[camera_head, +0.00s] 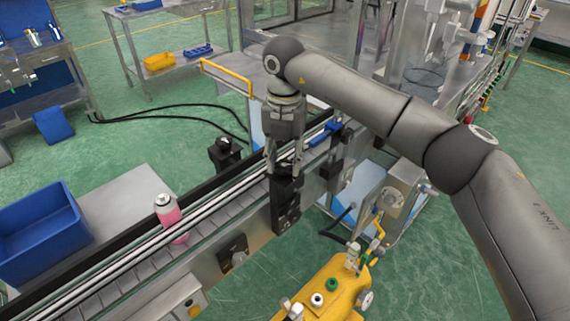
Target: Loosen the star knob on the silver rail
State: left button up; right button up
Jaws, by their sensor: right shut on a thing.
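The silver rail (120,257) runs diagonally along the conveyor, from the lower left up to the middle. A black bracket block (286,205) is fixed at the conveyor's near side. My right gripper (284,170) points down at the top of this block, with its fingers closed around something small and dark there. It appears to be the star knob, but the fingers hide nearly all of it, and I cannot tell how far it is turned. My left gripper is not in view.
A blue bin (42,232) is at the left. A yellow machine (335,287) stands below the bracket. A blue part (325,133) lies along the conveyor behind the gripper. Green floor is open beyond the conveyor.

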aim_at(283, 163)
jog(key=n+b, duration=0.1)
jog(key=n, duration=0.3)
jog(key=shift+a+n, duration=0.1)
jog(key=shift+n, duration=0.2)
jog(key=shift+r+n+b, duration=0.1)
jog(key=shift+n+b, duration=0.5)
jog(key=shift+n, duration=1.3)
jog(key=o, duration=1)
notch_tip(283, 163, up, 12)
